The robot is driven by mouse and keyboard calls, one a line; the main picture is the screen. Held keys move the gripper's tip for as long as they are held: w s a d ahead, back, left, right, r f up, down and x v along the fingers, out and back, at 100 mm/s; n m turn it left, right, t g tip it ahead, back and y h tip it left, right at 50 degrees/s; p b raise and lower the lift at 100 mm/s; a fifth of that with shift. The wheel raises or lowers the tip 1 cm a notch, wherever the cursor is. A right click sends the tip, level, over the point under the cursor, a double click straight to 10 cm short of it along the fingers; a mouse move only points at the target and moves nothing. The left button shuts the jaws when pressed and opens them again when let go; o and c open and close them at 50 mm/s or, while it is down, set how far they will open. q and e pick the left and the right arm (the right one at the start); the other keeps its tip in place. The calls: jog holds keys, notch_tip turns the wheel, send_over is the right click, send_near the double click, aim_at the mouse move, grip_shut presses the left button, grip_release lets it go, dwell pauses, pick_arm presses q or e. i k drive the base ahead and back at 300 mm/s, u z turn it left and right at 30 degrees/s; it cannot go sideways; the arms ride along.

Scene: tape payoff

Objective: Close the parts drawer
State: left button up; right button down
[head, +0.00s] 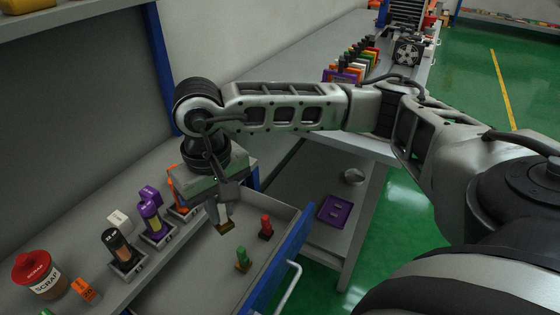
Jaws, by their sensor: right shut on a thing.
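The parts drawer (190,288) is open below the worktop. Its blue front panel (283,255) carries a pale bar handle (288,287). A red part (265,226) and a green part (242,260) stand inside the drawer. My right gripper (223,205) points down over the drawer's back part, well apart from the handle. It is shut on a small white part with a brownish base (224,219). I cannot tell whether that base touches the drawer floor. My left gripper is not in view.
On the worktop are a red-lidded scrap jar (40,275), an orange block (83,290), a white block (120,219) and several dark-based holders with black, purple and orange parts (153,222). A purple tray (336,211) lies on a lower shelf beyond the drawer.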

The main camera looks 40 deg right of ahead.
aim_at(202, 278)
jog(key=u, duration=1.05)
jog(key=k, duration=1.5)
jog(key=z, duration=1)
jog(key=i, duration=0.5)
jog(key=z, duration=0.05)
